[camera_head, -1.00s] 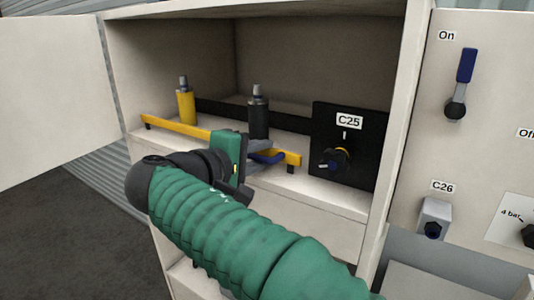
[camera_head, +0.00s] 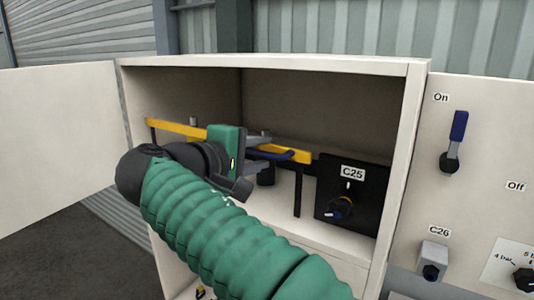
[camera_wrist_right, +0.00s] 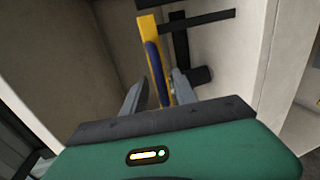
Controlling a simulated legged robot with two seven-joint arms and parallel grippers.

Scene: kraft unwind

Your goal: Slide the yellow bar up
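The yellow bar (camera_head: 180,128) runs across the inside of the open cabinet, raised well above the shelf, with a dark leg (camera_head: 297,190) hanging under its right end. A blue handle (camera_head: 272,155) sits along its front; it also shows in the right wrist view (camera_wrist_right: 153,72). My right gripper (camera_head: 262,145) is at the bar's middle. In the right wrist view its two fingers (camera_wrist_right: 160,88) lie on either side of the bar and handle, close against them. The gripper's green body hides part of the bar. My left gripper is not in view.
A black panel labelled C25 (camera_head: 352,205) with a knob stands at the right of the shelf. The cabinet's right wall (camera_head: 402,150) and open left door (camera_head: 60,150) bound the space. Room is free above the bar, below the cabinet top (camera_head: 290,62).

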